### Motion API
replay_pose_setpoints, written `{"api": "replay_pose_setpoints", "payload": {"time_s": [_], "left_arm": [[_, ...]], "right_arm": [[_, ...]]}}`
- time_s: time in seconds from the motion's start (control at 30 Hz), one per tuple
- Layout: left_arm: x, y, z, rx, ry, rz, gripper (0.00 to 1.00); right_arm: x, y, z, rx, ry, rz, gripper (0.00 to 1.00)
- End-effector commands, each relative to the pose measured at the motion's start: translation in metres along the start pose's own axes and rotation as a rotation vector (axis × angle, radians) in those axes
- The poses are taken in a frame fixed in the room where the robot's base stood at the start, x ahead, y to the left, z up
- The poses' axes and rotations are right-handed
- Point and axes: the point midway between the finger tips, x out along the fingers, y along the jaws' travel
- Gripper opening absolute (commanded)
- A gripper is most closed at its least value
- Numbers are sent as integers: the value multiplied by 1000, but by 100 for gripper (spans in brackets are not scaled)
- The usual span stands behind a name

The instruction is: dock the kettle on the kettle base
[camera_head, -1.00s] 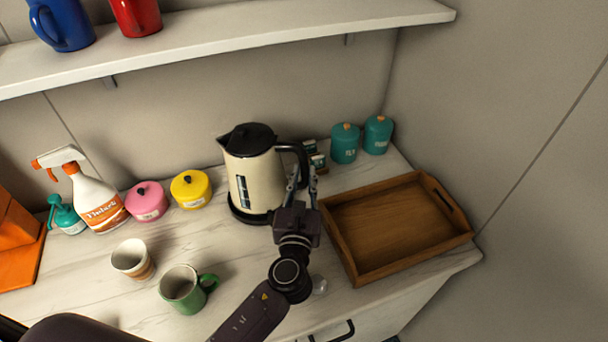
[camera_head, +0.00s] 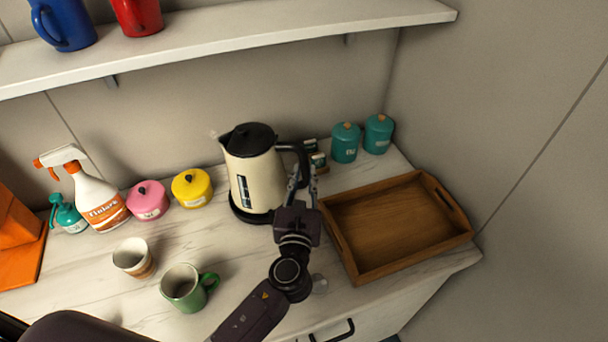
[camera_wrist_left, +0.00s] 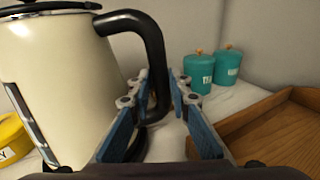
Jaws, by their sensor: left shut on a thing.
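The cream kettle (camera_head: 256,178) with a black lid and black handle stands upright at the back middle of the counter. The black kettle base (camera_head: 238,211) shows as a dark rim under it; the kettle appears seated on it, though the contact is partly hidden. My left gripper (camera_head: 303,180) is at the kettle's right side, shut on the handle. In the left wrist view the kettle (camera_wrist_left: 58,85) is at left, and its handle runs down between the two blue-padded fingers (camera_wrist_left: 163,112). My right gripper is not in view.
A wooden tray (camera_head: 350,262) lies to the right, close to my gripper. Teal canisters (camera_head: 345,143) stand behind it. Yellow (camera_head: 191,188) and pink (camera_head: 148,200) pots and a spray bottle (camera_head: 97,200) are left. A green mug (camera_head: 183,290) and another cup (camera_head: 131,258) stand in front. A shelf (camera_head: 230,40) hangs above.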

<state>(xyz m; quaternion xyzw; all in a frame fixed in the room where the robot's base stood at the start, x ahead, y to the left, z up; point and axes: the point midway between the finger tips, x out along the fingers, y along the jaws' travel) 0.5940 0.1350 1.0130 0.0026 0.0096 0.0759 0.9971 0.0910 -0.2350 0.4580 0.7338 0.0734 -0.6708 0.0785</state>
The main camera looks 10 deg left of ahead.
Motion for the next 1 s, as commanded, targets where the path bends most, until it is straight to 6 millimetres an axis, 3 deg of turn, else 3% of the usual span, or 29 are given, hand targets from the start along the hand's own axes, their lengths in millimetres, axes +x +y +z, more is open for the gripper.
{"api": "replay_pose_setpoints", "payload": {"time_s": [0.03,0.77,0.8,0.87,1.0], "left_arm": [[2,0,8,10,-17,0,0],[2,1,-6,7,-12,2,0],[2,1,-6,7,-11,2,19],[1,1,-6,5,-10,2,24],[1,0,-8,4,-6,1,24]], "right_arm": [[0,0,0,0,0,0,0],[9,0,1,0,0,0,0],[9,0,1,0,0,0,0],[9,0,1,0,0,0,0],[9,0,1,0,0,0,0]]}}
